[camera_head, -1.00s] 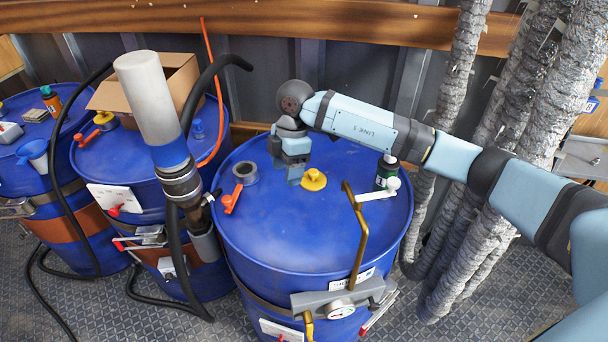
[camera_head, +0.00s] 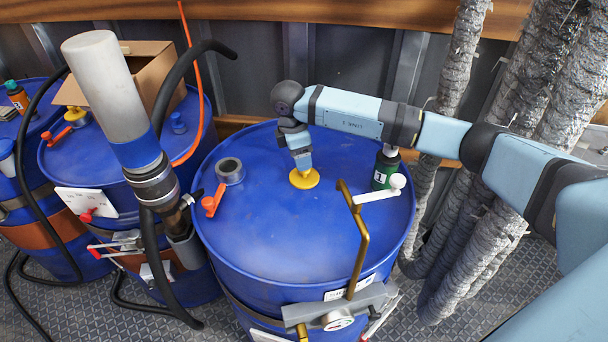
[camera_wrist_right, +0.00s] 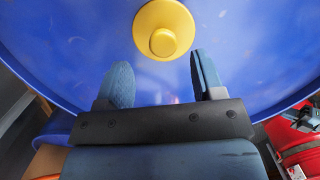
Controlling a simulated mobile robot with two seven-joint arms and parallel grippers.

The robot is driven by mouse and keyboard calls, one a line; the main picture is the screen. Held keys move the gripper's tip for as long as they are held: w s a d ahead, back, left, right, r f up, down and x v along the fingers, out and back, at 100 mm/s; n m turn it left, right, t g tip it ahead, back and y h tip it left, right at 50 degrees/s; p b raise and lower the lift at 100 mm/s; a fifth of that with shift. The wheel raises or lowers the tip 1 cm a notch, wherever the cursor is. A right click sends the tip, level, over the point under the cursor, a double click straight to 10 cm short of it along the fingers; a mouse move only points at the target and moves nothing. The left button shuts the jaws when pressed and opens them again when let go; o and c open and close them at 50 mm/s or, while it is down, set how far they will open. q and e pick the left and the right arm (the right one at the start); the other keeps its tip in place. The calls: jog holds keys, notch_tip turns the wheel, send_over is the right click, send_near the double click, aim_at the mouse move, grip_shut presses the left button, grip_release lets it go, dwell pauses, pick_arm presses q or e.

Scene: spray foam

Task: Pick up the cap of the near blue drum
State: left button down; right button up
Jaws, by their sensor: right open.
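The near blue drum (camera_head: 270,250) stands upright in the middle of the head view. Its yellow cap (camera_head: 304,179) lies on the drum top, a round disc with a raised knob. In the right wrist view the cap (camera_wrist_right: 163,29) is just beyond the fingertips, centred near the gap between them. My right gripper (camera_head: 303,167) is over the cap from behind and hides part of it. In the right wrist view the right gripper (camera_wrist_right: 160,75) is open, with nothing between its fingers. My left gripper is not in view.
A brass tube (camera_head: 357,235) rises at the front. A hose nozzle (camera_head: 135,130) stands left. Grey wrapped pipes (camera_head: 470,190) stand right.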

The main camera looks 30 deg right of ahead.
aim_at(304, 173)
jog(key=f, duration=0.5)
jog(key=shift+s+d+f, duration=0.1)
jog(key=shift+s+d, duration=0.2)
jog(key=shift+d, duration=0.1)
jog(key=c, duration=1)
